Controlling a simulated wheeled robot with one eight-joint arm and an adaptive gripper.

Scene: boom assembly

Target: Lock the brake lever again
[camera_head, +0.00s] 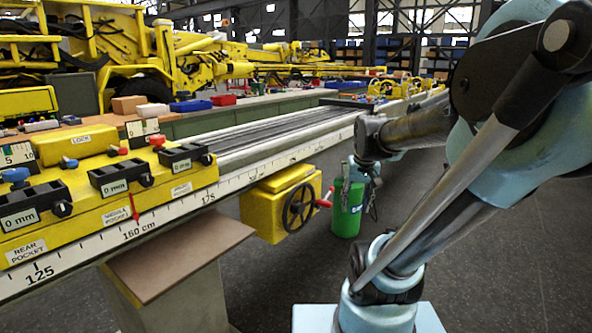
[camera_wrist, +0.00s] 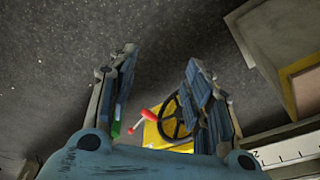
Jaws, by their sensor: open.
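A red-handled lever (camera_head: 326,201), which looks like the brake lever, sticks out beside the black handwheel (camera_head: 299,206) on a yellow box (camera_head: 265,216) under the rail. In the wrist view the red lever (camera_wrist: 145,114) shows between my fingers, beyond them, next to the handwheel (camera_wrist: 172,120). My gripper (camera_wrist: 160,62) is open with nothing between its fingertips. In the head view my gripper (camera_head: 364,187) hangs right of the lever, in front of the green bin, apart from the lever. Whether the lever is locked cannot be told.
A green bin (camera_head: 347,212) stands on the floor behind my gripper. The scaled rail (camera_head: 260,150) runs above the yellow box, with a yellow carriage (camera_head: 100,190) bearing a LOCK label and 0 mm readouts. A brown board (camera_head: 178,258) lies below. Dark floor is clear at right.

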